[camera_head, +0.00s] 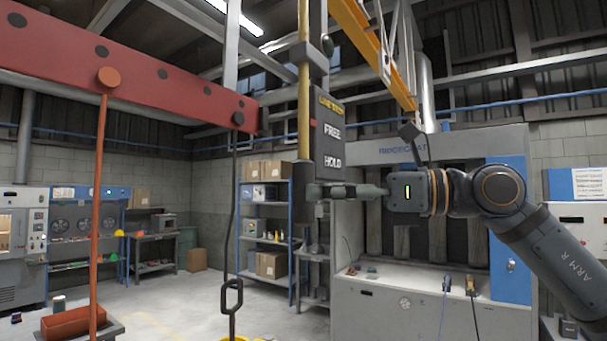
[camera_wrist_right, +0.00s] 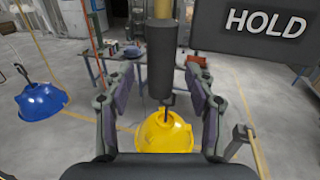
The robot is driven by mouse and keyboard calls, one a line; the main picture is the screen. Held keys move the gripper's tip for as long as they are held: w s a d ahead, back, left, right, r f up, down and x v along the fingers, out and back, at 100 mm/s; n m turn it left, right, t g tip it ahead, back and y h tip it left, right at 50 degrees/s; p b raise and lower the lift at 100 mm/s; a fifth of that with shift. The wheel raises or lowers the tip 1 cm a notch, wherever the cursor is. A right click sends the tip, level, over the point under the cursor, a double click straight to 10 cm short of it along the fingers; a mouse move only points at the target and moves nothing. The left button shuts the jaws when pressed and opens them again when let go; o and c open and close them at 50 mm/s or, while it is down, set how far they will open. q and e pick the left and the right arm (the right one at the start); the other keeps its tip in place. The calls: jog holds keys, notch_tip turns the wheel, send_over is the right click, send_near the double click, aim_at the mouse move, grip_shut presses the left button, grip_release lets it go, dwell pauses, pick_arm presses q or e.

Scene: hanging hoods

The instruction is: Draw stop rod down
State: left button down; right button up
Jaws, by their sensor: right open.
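The stop rod (camera_head: 304,95) is a brass-yellow upright rod with a dark cylindrical grip (camera_head: 303,195) at its lower end. A dark sign plate (camera_head: 332,140) marked FREE above HOLD hangs beside it; the grip is level with or just below HOLD. My right gripper (camera_head: 318,191) reaches in from the right at the grip's height. In the wrist view the grip (camera_wrist_right: 161,62) stands upright between the two fingers of my right gripper (camera_wrist_right: 160,82). The fingers are open, with a visible gap on each side. My left gripper is not in view.
In the wrist view a yellow hood (camera_wrist_right: 163,135) is below and a blue hood (camera_wrist_right: 41,102) at left. A shelf (camera_head: 268,225) and grey cabinet (camera_head: 400,320) stand behind.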

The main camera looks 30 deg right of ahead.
aim_at(302, 194)
jog(key=p+x, duration=0.2)
jog(key=x, duration=0.2)
jog(key=shift+w+a, duration=0.15)
jog(key=shift+w, duration=0.1)
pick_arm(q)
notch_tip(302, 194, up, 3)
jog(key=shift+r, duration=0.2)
pick_arm(e)
grip_shut()
